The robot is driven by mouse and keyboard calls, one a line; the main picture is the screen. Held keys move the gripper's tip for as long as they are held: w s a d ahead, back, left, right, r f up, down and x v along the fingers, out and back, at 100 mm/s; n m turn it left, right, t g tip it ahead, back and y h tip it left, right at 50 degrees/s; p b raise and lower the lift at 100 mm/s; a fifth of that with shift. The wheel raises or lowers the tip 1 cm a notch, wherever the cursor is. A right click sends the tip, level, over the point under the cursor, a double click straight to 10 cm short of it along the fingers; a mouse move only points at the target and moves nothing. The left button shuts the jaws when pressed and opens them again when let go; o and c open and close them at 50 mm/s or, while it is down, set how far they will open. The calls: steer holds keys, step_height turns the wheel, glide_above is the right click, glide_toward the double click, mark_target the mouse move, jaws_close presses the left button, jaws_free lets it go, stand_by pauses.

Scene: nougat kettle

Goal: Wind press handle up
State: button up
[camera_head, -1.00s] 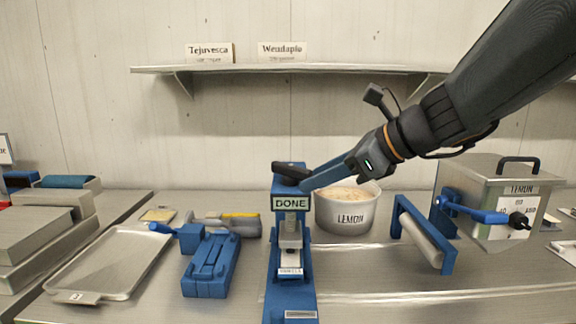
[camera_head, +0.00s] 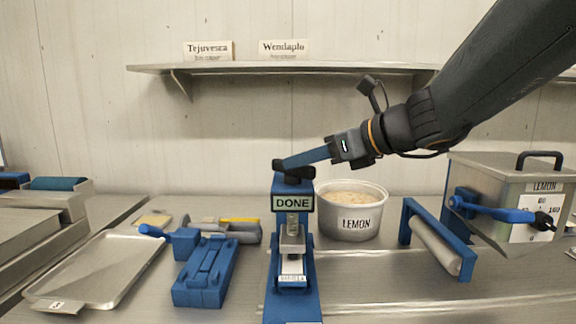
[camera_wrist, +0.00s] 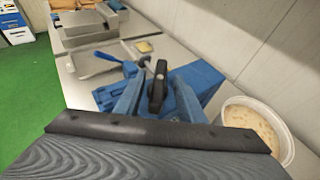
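The blue press (camera_head: 309,262) stands upright at the front middle of the steel counter, with a "DONE" display (camera_head: 293,203) on its head. Its black handle (camera_head: 299,175) sits on top and also shows in the wrist view (camera_wrist: 157,88). My gripper (camera_head: 285,164) reaches in from the upper right, with its blue fingertips at the top of the handle. In the wrist view my gripper (camera_wrist: 159,78) has its fingers apart, one on each side of the handle, with visible gaps. The exact contact at the fingertips is hidden in the head view.
A roller frame (camera_head: 440,248) and a lidded metal box (camera_head: 497,182) are further right. A blue clamp-like device (camera_head: 205,275) and a metal tray (camera_head: 98,268) are on the left. A shelf (camera_head: 300,68) hangs behind.

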steer(key=shift+x, duration=2.05)
steer(key=shift+c, duration=0.4)
